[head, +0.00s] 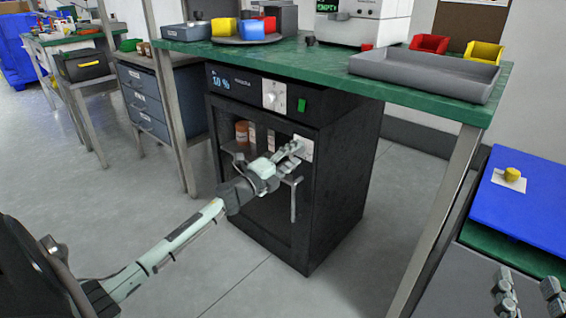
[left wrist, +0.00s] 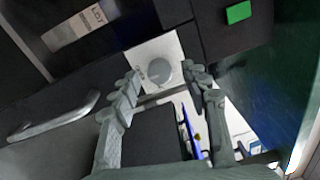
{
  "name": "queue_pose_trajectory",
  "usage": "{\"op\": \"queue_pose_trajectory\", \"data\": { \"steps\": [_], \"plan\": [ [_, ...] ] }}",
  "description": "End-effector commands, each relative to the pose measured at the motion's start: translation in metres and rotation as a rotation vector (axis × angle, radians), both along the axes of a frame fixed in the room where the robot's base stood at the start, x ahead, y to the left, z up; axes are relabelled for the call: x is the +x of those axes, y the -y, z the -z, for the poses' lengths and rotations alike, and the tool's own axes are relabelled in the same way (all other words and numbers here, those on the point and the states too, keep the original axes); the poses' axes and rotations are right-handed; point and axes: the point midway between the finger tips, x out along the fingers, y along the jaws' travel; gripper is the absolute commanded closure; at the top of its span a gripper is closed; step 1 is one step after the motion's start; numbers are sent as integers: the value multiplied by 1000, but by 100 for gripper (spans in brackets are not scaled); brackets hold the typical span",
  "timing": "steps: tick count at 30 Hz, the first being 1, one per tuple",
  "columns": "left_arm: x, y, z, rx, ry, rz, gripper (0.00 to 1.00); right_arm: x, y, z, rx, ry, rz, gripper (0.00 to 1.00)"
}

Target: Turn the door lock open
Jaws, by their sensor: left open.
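The black cabinet (head: 340,170) stands under the green bench, with a dark glazed door on its front. The door lock is a white plate (head: 306,154) at the door's upper right. In the left wrist view its round grey knob (left wrist: 159,71) sits on the white plate (left wrist: 150,54). My left gripper (head: 292,148) is open at the lock and partly hides it. In the left wrist view the fingertips (left wrist: 160,75) stand on either side of the knob; I cannot tell whether they touch it. My right gripper (head: 529,281) is open and empty at the lower right.
A vertical door handle (head: 294,200) is below the lock. A dial (head: 272,96) and a green button (head: 301,105) are on the panel above. The bench (head: 330,68) overhangs the cabinet, with a leg (head: 440,205) at right. A blue board (head: 535,205) stands farther right. Floor in front is clear.

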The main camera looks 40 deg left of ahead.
Motion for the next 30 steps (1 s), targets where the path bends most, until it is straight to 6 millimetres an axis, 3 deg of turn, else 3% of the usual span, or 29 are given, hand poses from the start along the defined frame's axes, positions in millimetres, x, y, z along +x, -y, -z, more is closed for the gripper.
{"op": "queue_pose_trajectory", "data": {
  "steps": [15, 21, 30],
  "plan": [
    [-98, -7, 5, 0, -3, 0, 54, 0, 0, -1, -1, 1, 0, 60],
    [-112, -8, 4, 2, -1, 1, 54, 0, 0, -1, 0, 2, 0, 60],
    [-112, -8, 4, 2, 0, 1, 54, 0, 0, -1, 0, 2, 0, 60]
  ]
}}
